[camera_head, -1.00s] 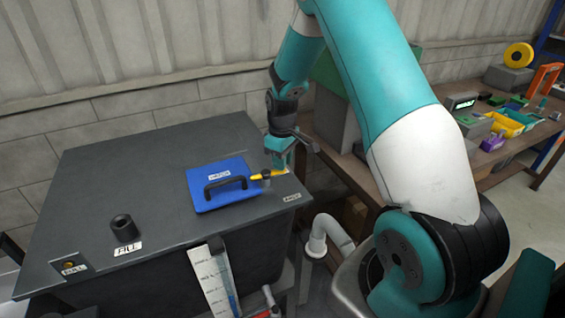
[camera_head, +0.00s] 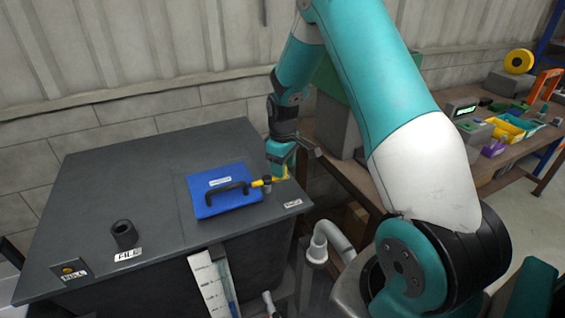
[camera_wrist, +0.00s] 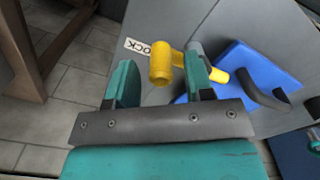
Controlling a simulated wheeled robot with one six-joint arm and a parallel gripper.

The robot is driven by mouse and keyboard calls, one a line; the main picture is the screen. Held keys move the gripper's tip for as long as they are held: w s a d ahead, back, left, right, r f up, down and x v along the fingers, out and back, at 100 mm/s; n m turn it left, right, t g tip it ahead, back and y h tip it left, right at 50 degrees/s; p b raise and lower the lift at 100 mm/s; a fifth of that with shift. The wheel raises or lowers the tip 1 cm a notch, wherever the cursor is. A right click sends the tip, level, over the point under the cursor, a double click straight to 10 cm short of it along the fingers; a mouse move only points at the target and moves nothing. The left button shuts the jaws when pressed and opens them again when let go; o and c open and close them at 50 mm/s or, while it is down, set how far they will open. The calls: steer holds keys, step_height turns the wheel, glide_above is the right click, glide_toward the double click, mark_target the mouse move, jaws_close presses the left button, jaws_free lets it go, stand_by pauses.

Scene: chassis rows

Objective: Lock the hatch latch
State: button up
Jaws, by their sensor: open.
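The blue hatch (camera_head: 222,190) with a black handle lies on the dark tank top, and in the wrist view its blue panel (camera_wrist: 238,68) is at the right. The yellow latch (camera_head: 259,183) crosses the hatch's right edge at a dark pivot. Its yellow knob (camera_wrist: 160,64) shows between my fingers in the wrist view, and its bar passes behind the right finger. My gripper (camera_head: 279,172) is open at the latch's outer end, pointing down. In the wrist view my gripper (camera_wrist: 160,75) has a finger on each side of the knob. Contact cannot be told.
A LOCK label (camera_wrist: 138,46) lies on the tank top just beyond the knob. The tank top (camera_head: 110,190) also carries a black filler neck (camera_head: 124,234). A white pipe (camera_head: 332,240) stands right of the tank. A workbench (camera_head: 530,150) with bins is at the right.

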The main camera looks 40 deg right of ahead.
step_height(320, 180, up, 18)
steer(key=b, duration=0.3)
steer(key=shift+f, duration=0.25)
steer(key=s+a+r+n+y, duration=0.1)
steer(key=s+a, duration=0.4)
steer(key=a, duration=0.4)
steer(key=s+a+r+n+y, duration=0.1)
steer(key=s+a, duration=0.4)
steer(key=a, duration=0.4)
steer(key=s+a+f+y, duration=0.1)
steer(key=s+a+y, duration=0.1)
steer(key=s+a, duration=0.8)
steer(key=s, duration=0.4)
steer(key=shift+n, duration=0.4)
steer(key=shift+a, duration=0.1)
